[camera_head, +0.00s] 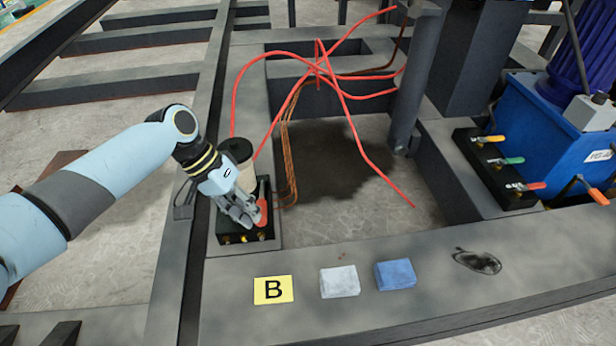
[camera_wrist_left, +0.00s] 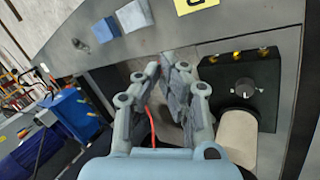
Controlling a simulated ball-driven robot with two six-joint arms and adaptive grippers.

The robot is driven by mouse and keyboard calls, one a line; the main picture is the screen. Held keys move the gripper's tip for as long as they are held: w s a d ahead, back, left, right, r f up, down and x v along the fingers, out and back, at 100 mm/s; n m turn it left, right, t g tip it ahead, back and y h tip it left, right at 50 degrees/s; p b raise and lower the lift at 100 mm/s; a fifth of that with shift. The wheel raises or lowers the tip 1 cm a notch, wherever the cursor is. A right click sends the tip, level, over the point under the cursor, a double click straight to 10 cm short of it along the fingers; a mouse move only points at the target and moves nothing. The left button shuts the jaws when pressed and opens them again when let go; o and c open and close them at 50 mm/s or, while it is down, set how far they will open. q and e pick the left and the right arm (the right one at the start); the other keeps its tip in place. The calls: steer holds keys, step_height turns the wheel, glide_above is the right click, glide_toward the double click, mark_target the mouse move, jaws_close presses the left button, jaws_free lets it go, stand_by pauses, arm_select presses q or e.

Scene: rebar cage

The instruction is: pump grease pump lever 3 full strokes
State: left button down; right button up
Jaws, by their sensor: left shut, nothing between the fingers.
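The grease pump is a black base block (camera_head: 232,238) with brass fittings on its front, standing on the grey steel frame. Its pale cylinder with a dark cap (camera_head: 236,150) is partly behind my left gripper. A red lever (camera_head: 264,203) stands at the right side of the block. My left gripper (camera_head: 251,219) is shut and empty, just over the block and close beside the lever; contact is unclear. In the left wrist view the black block (camera_wrist_left: 242,82) with a round knob and the beige cylinder (camera_wrist_left: 237,138) are right of the fingers (camera_wrist_left: 167,72). My right gripper is out of view.
Red hoses (camera_head: 318,70) loop over the frame opening behind the pump. A valve block (camera_head: 500,175) with coloured handles and a blue machine (camera_head: 555,130) stand right.

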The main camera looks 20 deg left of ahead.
arm_select(q)
steer(key=shift+s+d+f, duration=0.2)
steer(key=shift+s+f, duration=0.05)
steer(key=shift+f, duration=0.3)
steer(key=shift+s+d+f, duration=0.15)
steer(key=shift+s+f, duration=0.15)
steer(key=shift+f, duration=0.45)
steer(key=shift+s+d+f+b, duration=0.2)
steer(key=shift+f+b, duration=0.1)
steer(key=shift+f, duration=0.25)
